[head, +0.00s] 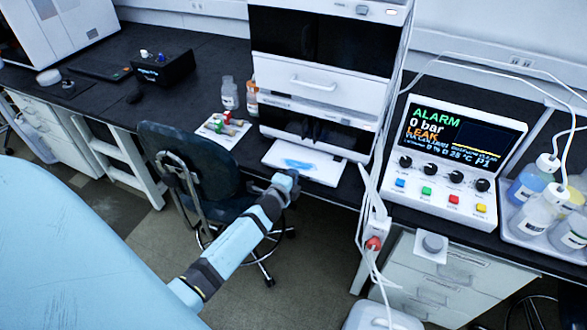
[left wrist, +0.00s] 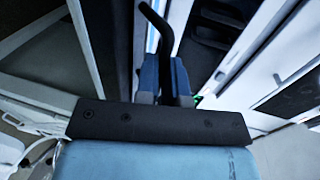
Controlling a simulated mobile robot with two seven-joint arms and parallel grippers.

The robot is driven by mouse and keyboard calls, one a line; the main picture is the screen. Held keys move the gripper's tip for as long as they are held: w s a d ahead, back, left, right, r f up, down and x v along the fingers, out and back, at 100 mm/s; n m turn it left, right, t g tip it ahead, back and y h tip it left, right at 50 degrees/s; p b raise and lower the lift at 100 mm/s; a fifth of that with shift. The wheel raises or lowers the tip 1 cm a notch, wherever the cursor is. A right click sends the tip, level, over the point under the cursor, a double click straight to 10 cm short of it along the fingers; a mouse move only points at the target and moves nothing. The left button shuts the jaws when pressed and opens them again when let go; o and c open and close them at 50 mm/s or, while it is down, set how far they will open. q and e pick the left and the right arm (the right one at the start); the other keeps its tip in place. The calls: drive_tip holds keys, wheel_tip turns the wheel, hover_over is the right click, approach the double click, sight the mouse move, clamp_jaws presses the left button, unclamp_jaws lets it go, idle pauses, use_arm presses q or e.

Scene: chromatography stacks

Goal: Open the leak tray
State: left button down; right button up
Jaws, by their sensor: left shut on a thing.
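The leak tray (head: 332,171) is a white, flat tray with a blue patch of liquid on it. In the head view it sticks out from the bottom of the white instrument stack, over the bench's front edge. My left gripper (head: 287,178) is at the tray's front edge, left of its middle, and is shut on it. Its fingers hide the part they grip. In the left wrist view the blue fingers (left wrist: 165,75) are close together, with a dark curved piece (left wrist: 163,35) between them; I cannot tell what this piece is. My right gripper is not in view.
The instrument stack (head: 318,88) rises behind the tray. A control panel (head: 447,150) shows ALARM and LEAK at the right. A chair (head: 190,150) stands left of my forearm. A small rack with coloured fittings (head: 222,127) and bottles (head: 230,92) sit left of the stack.

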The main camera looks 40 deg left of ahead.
use_arm(q)
drive_tip(key=c, duration=1.3)
unclamp_jaws()
drive_tip(key=shift+o, duration=0.2)
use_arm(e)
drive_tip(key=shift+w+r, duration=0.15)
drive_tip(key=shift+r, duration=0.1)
use_arm(q)
drive_tip(key=v, duration=1.3)
drive_tip(key=shift+s, duration=0.35)
drive_tip(key=shift+d+r, duration=0.1)
